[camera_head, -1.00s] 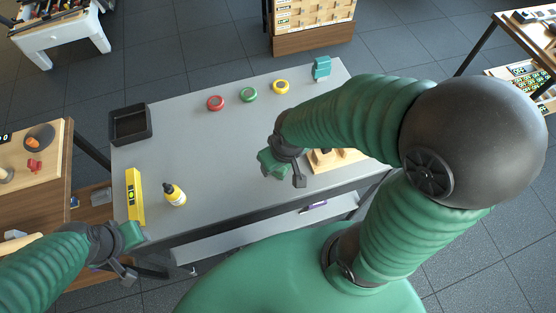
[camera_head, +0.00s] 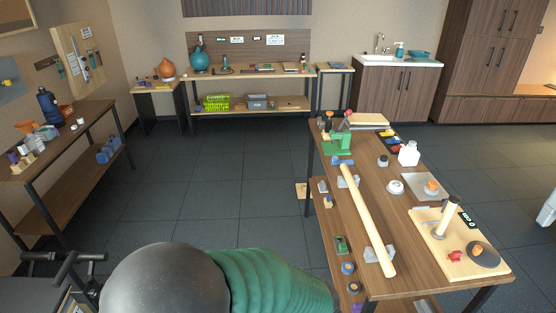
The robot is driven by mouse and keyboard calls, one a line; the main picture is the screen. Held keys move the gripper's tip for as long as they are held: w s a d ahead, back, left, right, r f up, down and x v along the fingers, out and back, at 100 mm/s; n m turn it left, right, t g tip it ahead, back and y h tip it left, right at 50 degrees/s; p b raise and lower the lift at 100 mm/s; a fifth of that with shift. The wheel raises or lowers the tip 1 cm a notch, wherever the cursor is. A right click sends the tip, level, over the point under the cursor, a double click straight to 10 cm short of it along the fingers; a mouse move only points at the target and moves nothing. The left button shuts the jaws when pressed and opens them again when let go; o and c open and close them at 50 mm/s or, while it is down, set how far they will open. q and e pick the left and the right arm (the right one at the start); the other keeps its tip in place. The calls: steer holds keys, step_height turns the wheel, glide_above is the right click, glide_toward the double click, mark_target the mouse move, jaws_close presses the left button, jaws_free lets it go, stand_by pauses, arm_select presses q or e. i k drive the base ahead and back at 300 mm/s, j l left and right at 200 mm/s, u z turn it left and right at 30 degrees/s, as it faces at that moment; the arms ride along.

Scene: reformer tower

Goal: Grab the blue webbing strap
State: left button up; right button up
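I cannot make out a blue webbing strap for certain in the head view. Neither is clearly a strap. Neither of my grippers shows. Only a dark round joint and green ribbed sleeve of one of my arms show at the bottom.
A wooden table (camera_head: 408,207) with tools stands at the right. A bench (camera_head: 90,122) stands at the left. A back workbench (camera_head: 235,82) holds a green crate (camera_head: 216,103). A sink cabinet (camera_head: 392,90) stands back right. The dark tiled floor (camera_head: 225,165) between is clear.

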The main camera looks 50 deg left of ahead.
mark_target(335, 161)
steer(key=u, duration=1.2)
steer(key=i+u, duration=0.4)
steer(key=i, duration=0.65)
steer(key=i+j+z, duration=0.15)
steer(key=i, duration=0.4)
steer(key=i+j+z, duration=0.15)
steer(key=i, duration=0.35)
steer(key=i+j+z, duration=0.15)
steer(key=i, duration=0.4)
steer(key=i+j+z, duration=0.15)
steer(key=i, duration=0.35)
steer(key=j, duration=0.1)
